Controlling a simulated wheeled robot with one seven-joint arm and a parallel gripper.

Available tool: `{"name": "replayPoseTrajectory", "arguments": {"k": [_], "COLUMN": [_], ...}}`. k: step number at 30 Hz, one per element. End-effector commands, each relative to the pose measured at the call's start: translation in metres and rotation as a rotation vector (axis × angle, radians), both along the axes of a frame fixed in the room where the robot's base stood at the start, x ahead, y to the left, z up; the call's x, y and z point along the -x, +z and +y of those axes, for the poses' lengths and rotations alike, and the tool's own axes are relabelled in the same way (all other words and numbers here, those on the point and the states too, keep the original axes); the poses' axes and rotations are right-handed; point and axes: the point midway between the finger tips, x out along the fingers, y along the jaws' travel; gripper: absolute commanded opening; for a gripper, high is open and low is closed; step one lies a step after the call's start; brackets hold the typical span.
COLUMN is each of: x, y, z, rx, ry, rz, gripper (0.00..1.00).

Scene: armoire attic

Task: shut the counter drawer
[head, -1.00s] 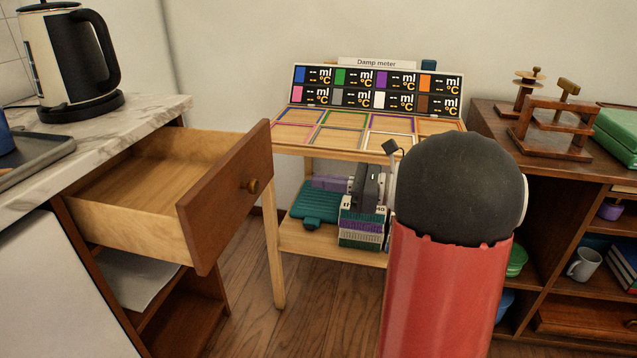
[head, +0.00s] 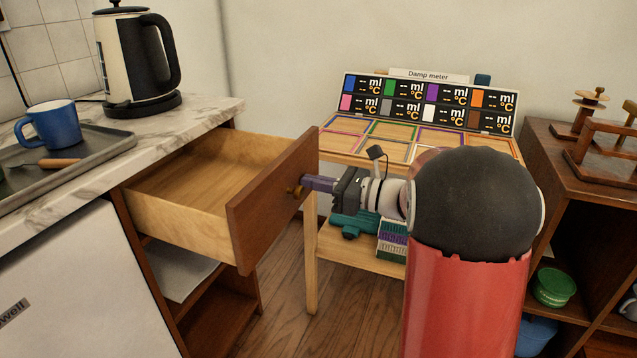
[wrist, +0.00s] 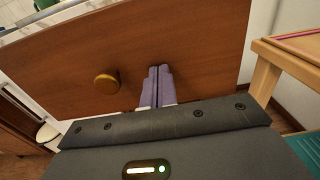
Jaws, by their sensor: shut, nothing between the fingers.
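The counter drawer (head: 272,205) is pulled well out from under the marble counter, and its wooden inside is empty. Its brown front with a round knob (wrist: 107,84) also shows in the wrist view. My gripper (head: 308,183) is shut and empty, its purple fingers pointing at the drawer front. In the wrist view the fingertips (wrist: 159,72) are at or very near the front panel, right of the knob. I cannot tell whether they touch it.
A kettle (head: 138,58), a blue mug (head: 52,125) and a grey tray (head: 95,147) stand on the counter (head: 205,112). The Damp meter table (head: 335,250) is right behind my arm. A dark shelf (head: 577,190) stands at the right. Open floor lies below the drawer.

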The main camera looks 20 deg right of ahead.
Motion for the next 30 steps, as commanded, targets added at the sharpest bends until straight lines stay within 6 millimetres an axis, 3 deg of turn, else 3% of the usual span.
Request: {"name": "replayPoseTrajectory", "arguments": {"k": [5,11,24,30], "x": [-0.001,-0.016,-0.092,-0.121], "y": [0.0,0.001,-0.001,0.0], "z": [0.002,0.024,0.128,0.168], "rx": [0.0,0.0,-0.001,-0.001], "ry": [0.001,0.005,0.005,0.003], "rz": [0.0,0.0,0.001,0.0], "gripper": [0.0,0.0,0.0,0.0]}}
